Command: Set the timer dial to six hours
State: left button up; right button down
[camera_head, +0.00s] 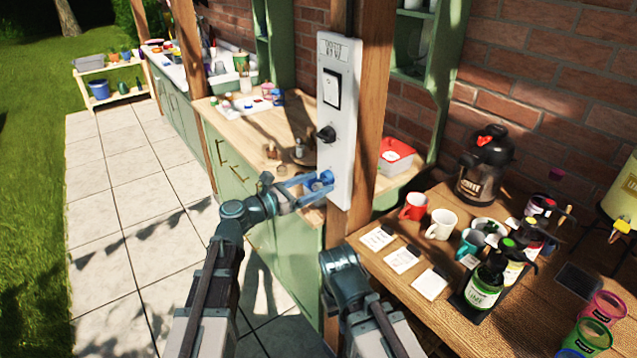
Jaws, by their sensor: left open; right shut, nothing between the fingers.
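A tall white control panel (338,60) is fixed upright to a wooden post. It carries a framed switch (331,88) near the top and a black knob (325,134) at mid-height. The knob's setting is too small to read. My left gripper (322,184) is open, with its blue fingers at the lower part of the panel, below the black knob. A small round grey part (316,186) shows between the fingers; I cannot tell whether they touch it. My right arm's wrist shows low in the middle, in front of the post, with no fingers visible.
A wooden table (395,290) at right holds mugs (441,223), cards (403,260), bottles (486,281) and a black dispenser (485,165). A red-lidded box (396,155) sits on the counter (232,128) behind the post. Paving at left is clear.

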pick_arm(q)
jog(key=shift+w+d, duration=0.3)
jog(key=shift+d, duration=0.2)
grip_shut()
